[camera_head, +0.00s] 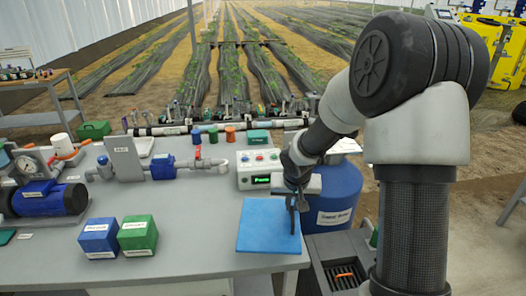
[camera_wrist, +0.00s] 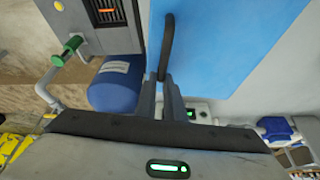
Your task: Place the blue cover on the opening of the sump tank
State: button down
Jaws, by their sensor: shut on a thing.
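The blue cover (camera_head: 266,226) is a flat square panel at the table's front right corner. In the wrist view the cover (camera_wrist: 225,40) fills the top middle, with a dark bar handle (camera_wrist: 168,45). My gripper (camera_head: 293,205) is shut on this handle; its fingers (camera_wrist: 163,98) meet at the handle's end. Whether the cover rests on the table or hovers just above it, I cannot tell. A grey box (camera_head: 318,278) with a dark opening and something orange inside stands low, right of the table; it looks like the sump tank. The box also shows in the wrist view (camera_wrist: 88,40), apart from the cover.
A labelled blue drum (camera_head: 338,190) stands behind the grey box, close to my arm. A control box (camera_head: 259,168) with a green display sits behind the cover. Blue (camera_head: 99,237) and green (camera_head: 138,235) boxes stand to its left. A green-handled valve (camera_wrist: 70,48) adjoins the grey box.

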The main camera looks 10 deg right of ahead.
jog(key=s+a+r+n+p, duration=0.2)
jog(key=s+a+r+p, duration=0.1)
jog(key=s+r+p, duration=0.6)
jog(key=shift+s+a+y, duration=0.2)
jog(key=shift+s+y, duration=0.2)
jog(key=shift+s, duration=0.5)
